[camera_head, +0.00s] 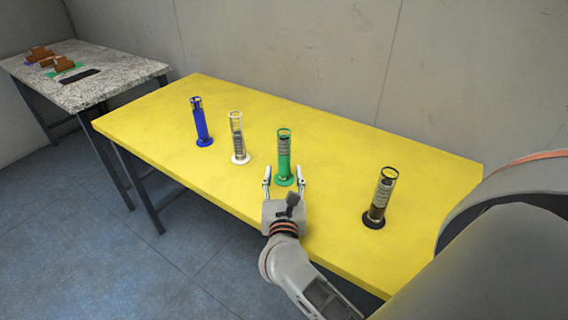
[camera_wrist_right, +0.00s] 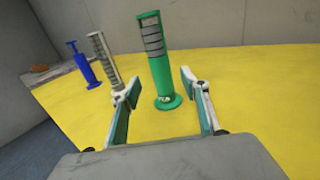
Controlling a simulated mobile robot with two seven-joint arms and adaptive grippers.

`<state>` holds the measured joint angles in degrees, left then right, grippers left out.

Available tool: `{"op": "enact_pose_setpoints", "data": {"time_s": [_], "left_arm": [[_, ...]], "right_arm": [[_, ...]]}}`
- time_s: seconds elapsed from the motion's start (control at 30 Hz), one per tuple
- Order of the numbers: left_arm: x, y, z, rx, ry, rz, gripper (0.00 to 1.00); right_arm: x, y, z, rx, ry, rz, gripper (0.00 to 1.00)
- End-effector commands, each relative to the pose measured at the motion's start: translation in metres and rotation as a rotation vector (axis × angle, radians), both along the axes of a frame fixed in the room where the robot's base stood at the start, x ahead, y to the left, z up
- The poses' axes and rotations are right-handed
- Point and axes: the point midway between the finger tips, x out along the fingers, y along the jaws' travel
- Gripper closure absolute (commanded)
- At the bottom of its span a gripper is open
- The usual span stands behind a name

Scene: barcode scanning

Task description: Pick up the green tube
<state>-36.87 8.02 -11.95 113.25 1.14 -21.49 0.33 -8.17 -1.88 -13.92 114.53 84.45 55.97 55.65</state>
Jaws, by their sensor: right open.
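The green tube (camera_head: 284,157) stands upright on its round base on the yellow table (camera_head: 330,130). My right gripper (camera_head: 284,172) is open, with its fingers reaching towards the green tube near its base. In the right wrist view the green tube (camera_wrist_right: 160,65) stands upright ahead, between the lines of the two open fingers (camera_wrist_right: 155,88). I see no contact between the fingers and the tube. My left gripper is not in view.
A white tube (camera_head: 237,140) and a blue tube (camera_head: 200,122) stand left of the green one. A black-based tube (camera_head: 379,198) stands to the right. A stone-topped table (camera_head: 110,75) with brown objects is at the far left. A wall rises behind the yellow table.

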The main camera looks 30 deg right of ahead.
Motion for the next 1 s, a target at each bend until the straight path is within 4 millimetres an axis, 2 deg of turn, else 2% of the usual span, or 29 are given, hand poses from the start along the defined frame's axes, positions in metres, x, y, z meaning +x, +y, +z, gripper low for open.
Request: {"op": "enact_pose_setpoints", "data": {"time_s": [0.33, 0.5, 0.8, 0.83, 0.9, 1.0], "left_arm": [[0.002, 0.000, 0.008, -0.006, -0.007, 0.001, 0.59], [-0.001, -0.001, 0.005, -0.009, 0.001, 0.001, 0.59], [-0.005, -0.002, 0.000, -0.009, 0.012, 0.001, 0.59], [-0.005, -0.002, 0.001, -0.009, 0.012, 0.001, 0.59], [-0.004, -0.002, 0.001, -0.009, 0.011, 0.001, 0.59], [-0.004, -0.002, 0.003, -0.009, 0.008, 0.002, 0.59]], "right_arm": [[0.034, -0.025, 0.005, -0.009, -0.001, 0.000, 0.55], [0.051, -0.036, 0.004, -0.008, 0.001, 0.000, 0.55], [0.055, -0.038, 0.003, -0.008, 0.003, 0.001, 0.55], [0.055, -0.038, 0.003, -0.008, 0.003, 0.001, 0.60], [0.054, -0.038, 0.003, -0.009, 0.003, 0.001, 0.78], [0.054, -0.038, 0.003, -0.009, 0.003, 0.001, 1.00]]}}
